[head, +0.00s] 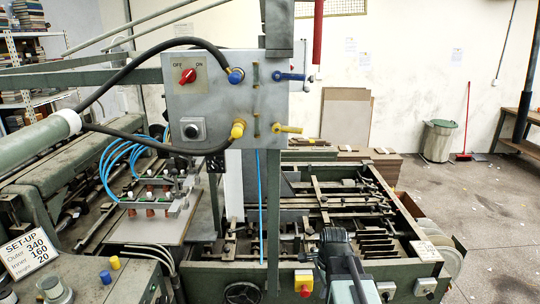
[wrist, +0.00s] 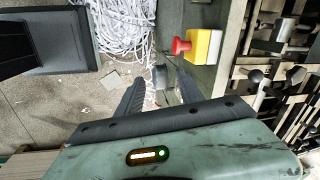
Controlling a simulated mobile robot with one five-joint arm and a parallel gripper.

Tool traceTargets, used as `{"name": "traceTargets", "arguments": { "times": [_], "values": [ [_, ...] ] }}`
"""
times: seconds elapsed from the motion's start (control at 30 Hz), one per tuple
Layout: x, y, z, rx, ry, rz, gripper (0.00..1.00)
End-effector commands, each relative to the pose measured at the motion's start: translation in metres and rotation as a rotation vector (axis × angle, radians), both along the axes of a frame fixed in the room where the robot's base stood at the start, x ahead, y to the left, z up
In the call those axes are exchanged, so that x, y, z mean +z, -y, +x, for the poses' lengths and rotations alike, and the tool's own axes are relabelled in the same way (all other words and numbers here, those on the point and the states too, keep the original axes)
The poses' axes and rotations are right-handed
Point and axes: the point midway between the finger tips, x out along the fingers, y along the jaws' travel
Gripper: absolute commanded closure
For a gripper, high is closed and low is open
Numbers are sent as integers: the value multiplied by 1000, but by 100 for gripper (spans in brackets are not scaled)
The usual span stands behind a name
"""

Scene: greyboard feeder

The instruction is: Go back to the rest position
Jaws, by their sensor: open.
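My gripper (wrist: 160,85) shows in the wrist view with its two dark fingers apart and nothing held between them. A small grey part shows in the gap between the fingertips; I cannot tell whether it is touched. A red stop button (wrist: 181,46) on a yellow box (wrist: 203,46) is just beyond and right of the right finger, apart from it. In the head view my dark arm reaches up from the bottom edge, right of the same yellow box (head: 303,278). My fingertips cannot be made out there.
The grey control panel (head: 217,98), with a red switch (head: 188,76), blue valve handle (head: 290,77) and yellow valve handle (head: 287,129), hangs ahead. Machine rails (head: 345,200) lie beyond my arm. A shredded-paper pile (wrist: 120,28) lies on the floor. Open floor (head: 500,215) is at right.

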Motion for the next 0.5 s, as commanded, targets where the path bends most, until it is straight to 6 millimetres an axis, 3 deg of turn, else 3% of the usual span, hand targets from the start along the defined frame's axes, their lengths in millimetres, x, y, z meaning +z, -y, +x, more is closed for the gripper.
{"name": "traceTargets", "arguments": {
  "times": [0.03, 0.23, 0.37, 0.5],
  "values": [
    [-23, -1, -6, 32, -6, -7, 56],
    [-72, -2, -34, 349, -49, -64, 56],
    [-88, -2, -55, 662, -84, -104, 56],
    [-83, 0, -73, 1007, -117, -133, 56]
  ]
}}
